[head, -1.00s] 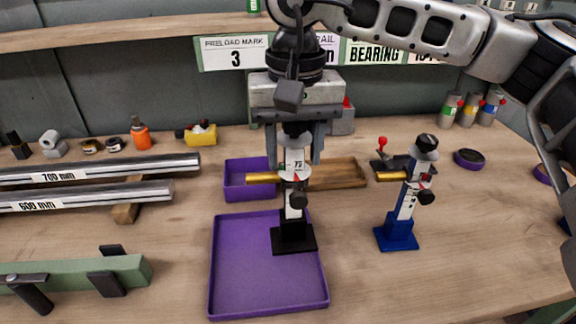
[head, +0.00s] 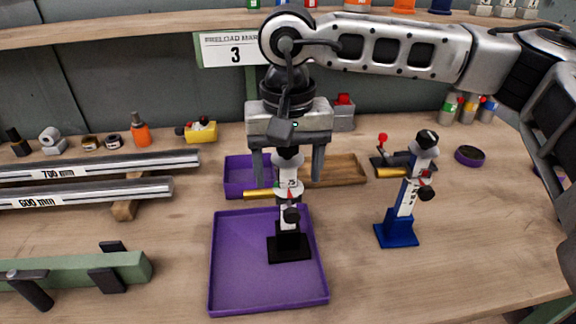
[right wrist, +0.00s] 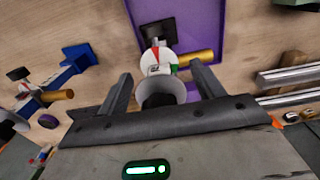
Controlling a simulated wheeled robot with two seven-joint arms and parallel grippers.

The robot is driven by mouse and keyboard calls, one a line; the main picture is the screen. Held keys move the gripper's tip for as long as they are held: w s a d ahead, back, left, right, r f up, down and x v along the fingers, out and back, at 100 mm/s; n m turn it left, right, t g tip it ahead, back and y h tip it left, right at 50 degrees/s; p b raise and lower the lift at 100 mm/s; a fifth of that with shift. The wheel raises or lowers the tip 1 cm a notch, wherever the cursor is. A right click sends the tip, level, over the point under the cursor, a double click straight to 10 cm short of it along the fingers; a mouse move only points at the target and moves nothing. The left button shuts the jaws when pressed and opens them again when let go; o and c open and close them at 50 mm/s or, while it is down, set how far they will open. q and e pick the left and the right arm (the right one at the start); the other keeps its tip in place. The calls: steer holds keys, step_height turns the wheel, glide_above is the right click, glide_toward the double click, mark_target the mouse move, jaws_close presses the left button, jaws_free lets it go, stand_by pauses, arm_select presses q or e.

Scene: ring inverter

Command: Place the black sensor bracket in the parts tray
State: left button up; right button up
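The black sensor bracket (head: 289,248) stands upright on its black base inside the purple parts tray (head: 239,275), near the tray's right side. It has a white upper body and a gold cylinder pointing left. In the right wrist view the bracket (right wrist: 157,62) shows between and beyond the fingers, above the tray (right wrist: 215,22). My right gripper (head: 289,178) is above the bracket, its fingers spread either side of the bracket's top with gaps showing. It also shows in the right wrist view (right wrist: 161,82). My left gripper is not in view.
A similar blue bracket (head: 397,234) stands on the table right of the tray. A small purple bin (head: 236,176) and a wooden tray (head: 350,170) lie behind. Metal rails (head: 90,168) and a green bar (head: 75,270) are at left. The front right table is clear.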

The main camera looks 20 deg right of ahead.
steer(key=shift+r, duration=0.1)
step_height(320, 180, up, 12)
steer(key=shift+r, duration=0.1)
stand_by(0.5)
steer(key=shift+s, duration=0.1)
stand_by(0.3)
